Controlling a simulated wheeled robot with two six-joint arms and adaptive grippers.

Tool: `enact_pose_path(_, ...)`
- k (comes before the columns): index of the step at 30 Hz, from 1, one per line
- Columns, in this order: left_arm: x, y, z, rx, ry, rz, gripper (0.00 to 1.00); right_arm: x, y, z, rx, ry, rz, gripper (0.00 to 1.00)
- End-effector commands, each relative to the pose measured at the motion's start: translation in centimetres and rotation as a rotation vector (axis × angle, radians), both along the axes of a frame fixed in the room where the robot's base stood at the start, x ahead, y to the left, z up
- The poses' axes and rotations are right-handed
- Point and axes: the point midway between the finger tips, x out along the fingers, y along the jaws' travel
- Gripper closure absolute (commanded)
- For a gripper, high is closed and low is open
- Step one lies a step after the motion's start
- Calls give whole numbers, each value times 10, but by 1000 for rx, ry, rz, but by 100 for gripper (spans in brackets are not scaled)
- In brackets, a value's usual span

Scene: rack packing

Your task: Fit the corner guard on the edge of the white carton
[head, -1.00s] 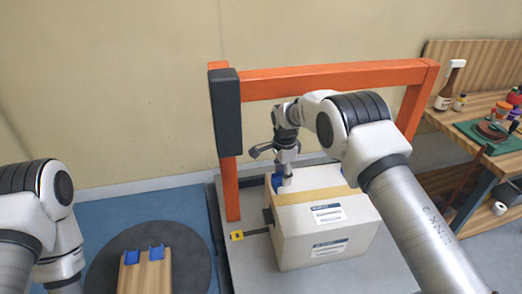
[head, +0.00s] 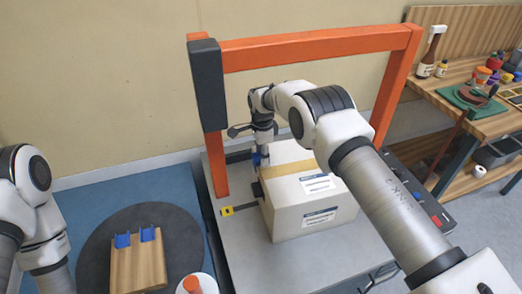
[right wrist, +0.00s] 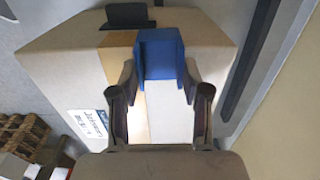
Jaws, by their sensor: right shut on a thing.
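The white carton (head: 290,222), with a tan tape strip and printed labels, stands on a grey platform inside the orange frame. My right gripper (head: 261,156) is at the carton's back left top edge, shut on a blue corner guard (head: 256,161). In the right wrist view, the blue guard (right wrist: 160,52) is between the two fingers (right wrist: 160,100), over the edge of the carton (right wrist: 75,70) beside the tape. I cannot tell whether the guard touches the carton. My left arm shows at the left, but its gripper is out of view.
The orange frame (head: 310,52) with a dark post cover surrounds the platform (head: 250,255). A wooden block (head: 138,265) with two blue guards stands on a dark round mat (head: 95,240). A cluttered workbench (head: 445,90) is at right.

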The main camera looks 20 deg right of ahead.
Motion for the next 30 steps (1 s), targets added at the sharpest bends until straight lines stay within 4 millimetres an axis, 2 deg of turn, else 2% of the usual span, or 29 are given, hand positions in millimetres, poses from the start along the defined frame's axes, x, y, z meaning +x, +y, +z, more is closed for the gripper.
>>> enact_pose_path(1,0,0,-6,0,0,0,60,0,-1,-7,0,0,0,77)
enact_pose_path(4,0,0,-12,0,0,0,60,0,-2,-11,0,0,0,77)
enact_pose_path(30,0,0,-15,0,0,0,60,0,-10,-11,0,1,0,77)
